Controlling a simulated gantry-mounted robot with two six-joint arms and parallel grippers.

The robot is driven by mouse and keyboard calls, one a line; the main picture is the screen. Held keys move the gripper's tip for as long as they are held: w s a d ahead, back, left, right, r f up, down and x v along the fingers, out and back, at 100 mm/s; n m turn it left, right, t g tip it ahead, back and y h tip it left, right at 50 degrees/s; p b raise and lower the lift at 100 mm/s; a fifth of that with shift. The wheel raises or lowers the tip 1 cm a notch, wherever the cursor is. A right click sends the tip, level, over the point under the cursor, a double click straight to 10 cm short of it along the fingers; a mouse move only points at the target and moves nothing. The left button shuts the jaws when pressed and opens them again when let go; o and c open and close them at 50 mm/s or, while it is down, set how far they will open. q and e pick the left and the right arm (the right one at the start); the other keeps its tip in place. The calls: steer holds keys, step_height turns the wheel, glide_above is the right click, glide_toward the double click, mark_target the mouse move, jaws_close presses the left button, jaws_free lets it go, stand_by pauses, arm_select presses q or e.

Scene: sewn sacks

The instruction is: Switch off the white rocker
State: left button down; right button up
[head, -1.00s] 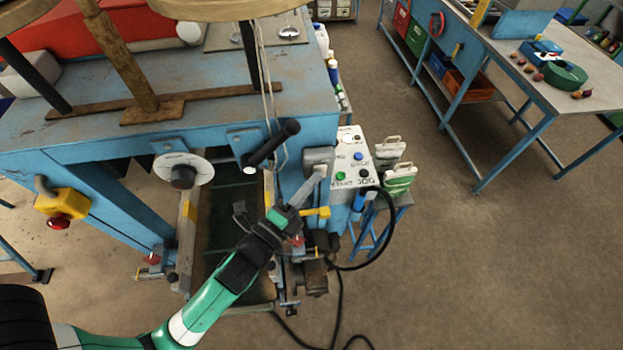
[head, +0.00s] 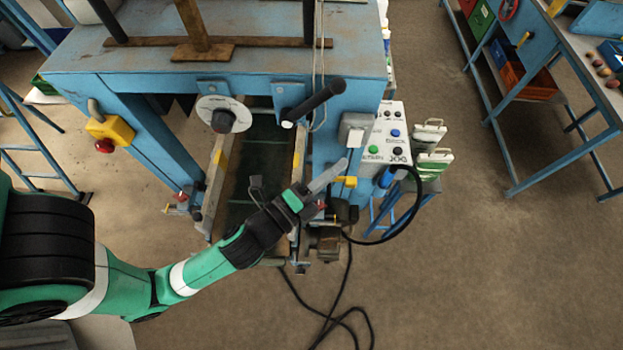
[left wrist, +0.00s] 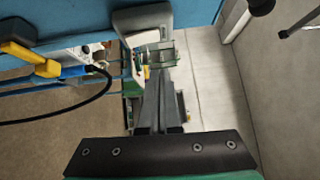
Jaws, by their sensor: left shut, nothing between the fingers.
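A grey switch box (head: 353,130) is mounted on the front right of the blue machine. It also shows in the left wrist view (left wrist: 142,20), with a pale face on its near side that may be the white rocker (left wrist: 143,38). Which way the rocker is tipped cannot be told. My left gripper (head: 342,165) is shut and empty, its fingertips just below and in front of the box, apparently apart from it. In the left wrist view its fingers (left wrist: 154,80) point toward the box's lower edge. My right gripper is not in view.
A yellow lever (head: 345,181) and a black cable (head: 412,205) lie close to the fingers. A yellow box with a red button (head: 108,132) is at left. Floor at right is clear.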

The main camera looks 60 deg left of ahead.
arm_select(q)
steer(key=v, duration=0.7)
steer(key=shift+r, duration=0.55)
steer(key=shift+w+a, duration=0.1)
steer(key=shift+a, duration=0.05)
steer(key=w+a+r+n+t+y+p, duration=0.1)
steer(key=w+r+n+t+y+p, duration=0.2)
steer(key=r, duration=1)
steer(key=w+r+n+y+p, duration=0.1)
steer(key=w+r+n+p, duration=0.3)
steer(key=r, duration=0.8)
steer(key=w+a+r+n+t+y+p, duration=0.1)
steer(key=w+r+n+t+y+p, duration=0.3)
steer(key=r, duration=0.9)
step_height(320, 180, up, 16)
steer(key=s+d+n+t+h, duration=0.2)
steer(key=s+d+n+h, duration=0.15)
steer(key=h, duration=0.25)
steer(key=d+h, duration=0.1)
steer(key=h, duration=0.1)
steer(key=w+d+h, duration=0.1)
steer(key=h, duration=0.2)
steer(key=w+d+h, duration=0.1)
steer(key=h, duration=0.2)
steer(key=shift+d+f+t, duration=0.15)
steer(key=shift+d+t, duration=0.05)
steer(key=shift+t, duration=0.1)
